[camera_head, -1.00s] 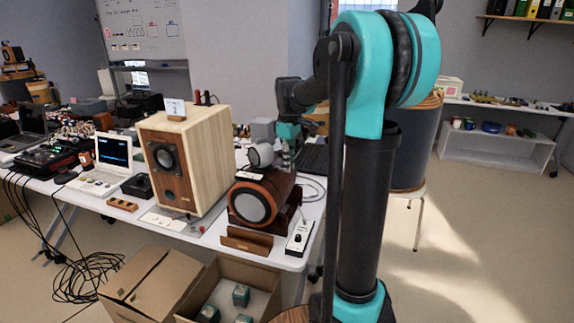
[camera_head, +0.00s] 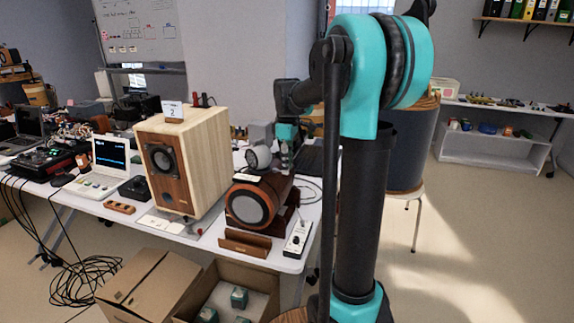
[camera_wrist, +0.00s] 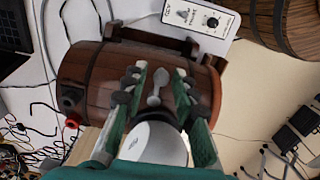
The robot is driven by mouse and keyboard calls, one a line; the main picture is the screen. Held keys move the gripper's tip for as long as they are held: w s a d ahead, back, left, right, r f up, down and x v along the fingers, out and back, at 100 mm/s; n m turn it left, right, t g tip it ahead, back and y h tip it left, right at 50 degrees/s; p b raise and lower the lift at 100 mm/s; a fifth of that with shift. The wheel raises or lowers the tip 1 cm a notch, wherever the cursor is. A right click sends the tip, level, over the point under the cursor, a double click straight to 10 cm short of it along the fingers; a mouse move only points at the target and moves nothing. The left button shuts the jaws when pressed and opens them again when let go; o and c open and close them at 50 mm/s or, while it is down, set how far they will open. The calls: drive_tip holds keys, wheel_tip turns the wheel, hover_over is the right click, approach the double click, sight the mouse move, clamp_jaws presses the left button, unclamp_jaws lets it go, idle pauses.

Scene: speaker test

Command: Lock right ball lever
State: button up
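A wooden barrel-shaped speaker (camera_head: 272,193) lies on a wooden stand near the table's front right. It fills the middle of the wrist view (camera_wrist: 85,85). My gripper (camera_wrist: 160,72) is over the barrel with its two green fingers apart. A small grey spoon-shaped piece (camera_wrist: 155,90), possibly the lever, shows between the fingers; clear gaps remain on both sides. A pale round dome (camera_wrist: 153,143) sits close to the palm. In the head view a grey rounded body (camera_head: 259,158) stands above the barrel by my gripper. Whether the lever is locked cannot be told.
A tall wooden box speaker (camera_head: 205,160) stands to the left of the barrel. A small white knob box (camera_head: 297,239) is to its right, also in the wrist view (camera_wrist: 200,15). Floor at the right is clear.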

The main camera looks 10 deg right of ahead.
drive_tip(key=shift+o, duration=0.3)
wheel_tip(320, 180, up, 12)
idle(0.5)
